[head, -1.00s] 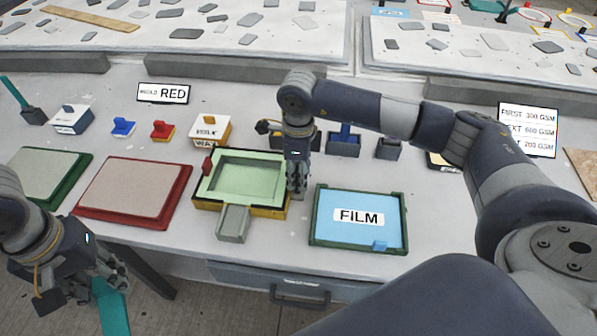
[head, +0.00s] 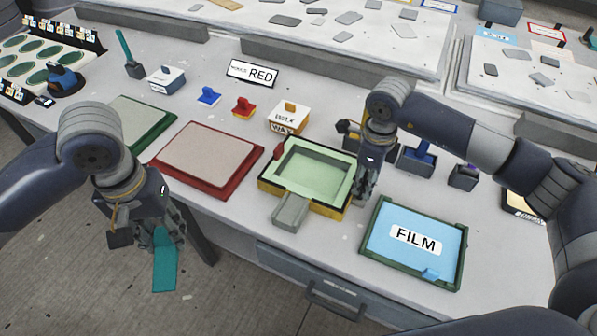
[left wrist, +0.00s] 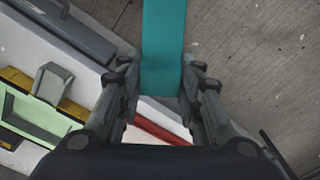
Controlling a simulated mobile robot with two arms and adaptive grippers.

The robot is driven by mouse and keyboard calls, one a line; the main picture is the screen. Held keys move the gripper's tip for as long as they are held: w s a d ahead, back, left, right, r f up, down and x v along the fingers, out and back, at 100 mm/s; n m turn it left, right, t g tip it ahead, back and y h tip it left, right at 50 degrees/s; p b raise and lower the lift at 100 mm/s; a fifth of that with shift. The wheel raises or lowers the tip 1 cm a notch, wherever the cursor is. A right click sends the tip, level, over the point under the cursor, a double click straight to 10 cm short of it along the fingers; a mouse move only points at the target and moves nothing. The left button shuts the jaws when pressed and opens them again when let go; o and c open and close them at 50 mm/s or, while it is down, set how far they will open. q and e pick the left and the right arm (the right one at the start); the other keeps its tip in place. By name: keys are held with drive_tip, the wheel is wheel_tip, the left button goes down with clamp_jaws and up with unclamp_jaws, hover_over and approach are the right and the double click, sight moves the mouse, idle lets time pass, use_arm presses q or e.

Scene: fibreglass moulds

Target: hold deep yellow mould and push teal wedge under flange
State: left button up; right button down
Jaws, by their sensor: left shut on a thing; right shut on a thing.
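The deep yellow mould (head: 328,211) sits on the bench with a pale green flanged part (head: 313,165) in it. A grey spout-like block (head: 291,212) juts from its front, and a small red piece (head: 279,151) is at its back left. My right gripper (head: 364,195) is shut on the mould's right side; its fingertips are partly hidden. My left gripper (head: 165,238) is shut on the teal wedge (head: 165,270) and holds it beyond the bench's front edge, left of and apart from the mould. The left wrist view shows the wedge (left wrist: 164,45) between the fingers.
A red mould (head: 205,157) lies between my left gripper and the yellow mould. A green-framed FILM tray (head: 413,240) stands to the right. A WAX box (head: 290,115) and small coloured tools stand behind. A drawer handle (head: 335,302) projects from the bench front.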

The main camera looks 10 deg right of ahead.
use_arm(q)
drive_tip(key=shift+w+d+m, duration=0.15)
drive_tip(key=shift+d+m, duration=0.2)
drive_tip(key=shift+m, duration=0.25)
drive_tip(key=w+d+f+n, duration=0.2)
drive_tip(key=d+n, duration=0.7)
drive_tip(key=n, duration=0.6)
drive_tip(key=w+d+f+n, duration=0.1)
drive_tip(key=w+d+n, duration=0.1)
drive_tip(key=d+n, duration=0.8)
drive_tip(key=n, duration=0.5)
drive_tip(key=shift+w+f, duration=0.2)
drive_tip(key=shift+f, duration=0.15)
